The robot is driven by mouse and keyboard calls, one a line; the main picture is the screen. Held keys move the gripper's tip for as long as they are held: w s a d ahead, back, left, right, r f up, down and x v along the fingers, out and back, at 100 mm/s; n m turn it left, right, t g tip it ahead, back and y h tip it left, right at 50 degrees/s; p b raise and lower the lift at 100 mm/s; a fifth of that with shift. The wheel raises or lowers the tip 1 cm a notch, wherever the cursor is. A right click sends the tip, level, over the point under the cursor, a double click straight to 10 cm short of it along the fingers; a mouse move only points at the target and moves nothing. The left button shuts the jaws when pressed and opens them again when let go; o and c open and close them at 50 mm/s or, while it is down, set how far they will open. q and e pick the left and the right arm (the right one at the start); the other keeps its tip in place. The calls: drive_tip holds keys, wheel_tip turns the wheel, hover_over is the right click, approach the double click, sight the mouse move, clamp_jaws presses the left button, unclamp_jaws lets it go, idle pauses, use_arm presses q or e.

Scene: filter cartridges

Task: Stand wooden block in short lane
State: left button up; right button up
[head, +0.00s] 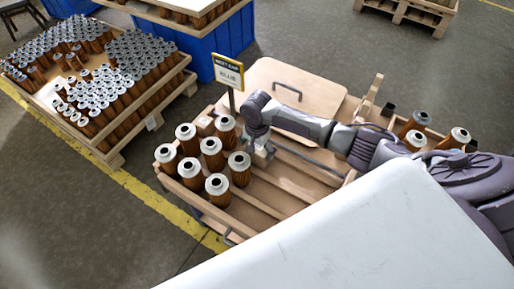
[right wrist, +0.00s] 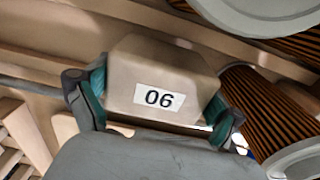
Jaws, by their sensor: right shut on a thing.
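The wooden block (right wrist: 150,60), a beige piece with a white label reading 06, is between the dark, teal-padded fingers of my right gripper (right wrist: 153,108), which is shut on it. In the head view my right gripper (head: 262,146) reaches down into the wooden tray (head: 222,222), just right of the standing cartridges (head: 211,150). The block is mostly hidden there. Wooden lanes (head: 300,182) run along the tray beside the gripper. I cannot tell whether the block touches the lane floor. My left gripper is not in view.
Several brown filter cartridges with pale tops stand close to the gripper; others (head: 415,122) stand at the tray's right end. A sign (head: 229,72) rises behind, beside a wooden board with a handle (head: 290,80). A full pallet of cartridges (head: 110,85) stands left.

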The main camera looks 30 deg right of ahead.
drive_tip(key=shift+f, duration=0.7)
drive_tip(key=o, duration=0.9)
drive_tip(key=shift+o, duration=0.2)
wheel_tip(320, 180, up, 12)
drive_tip(key=shift+r, duration=0.1)
drive_tip(key=shift+s+a+f, duration=0.1)
drive_tip(key=shift+f, duration=0.1)
